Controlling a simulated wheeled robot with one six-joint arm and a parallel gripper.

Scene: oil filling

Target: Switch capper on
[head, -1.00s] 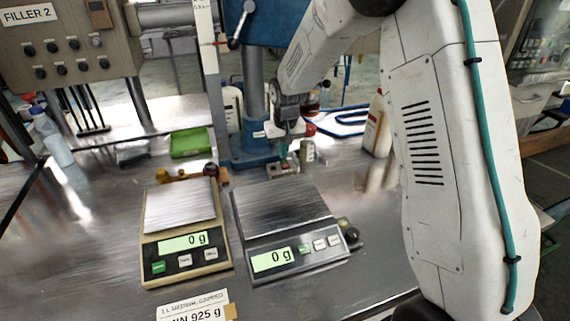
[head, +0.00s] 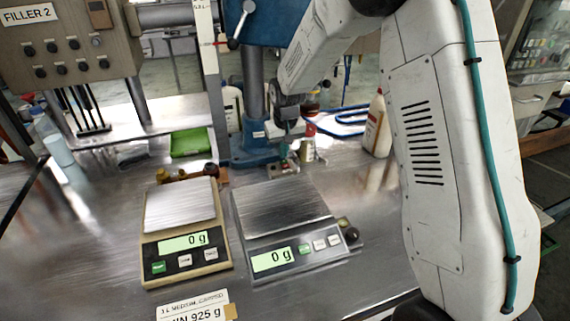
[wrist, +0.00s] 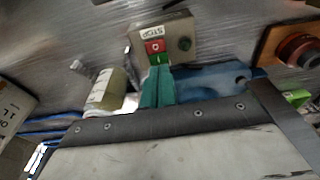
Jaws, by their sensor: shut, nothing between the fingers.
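The capper (head: 255,120) is a blue column machine behind the scales in the head view. In the head view the box (head: 283,169) is small at the foot of the capper. My gripper (head: 284,153) is small in the head view.
Two scales, a beige one (head: 185,242) and a grey one (head: 290,258), both reading 0 g, stand in front. A small can (wrist: 108,90) is close left of the fingers. A red round knob (wrist: 298,50) is at right. A white bottle (head: 377,128) stands behind.

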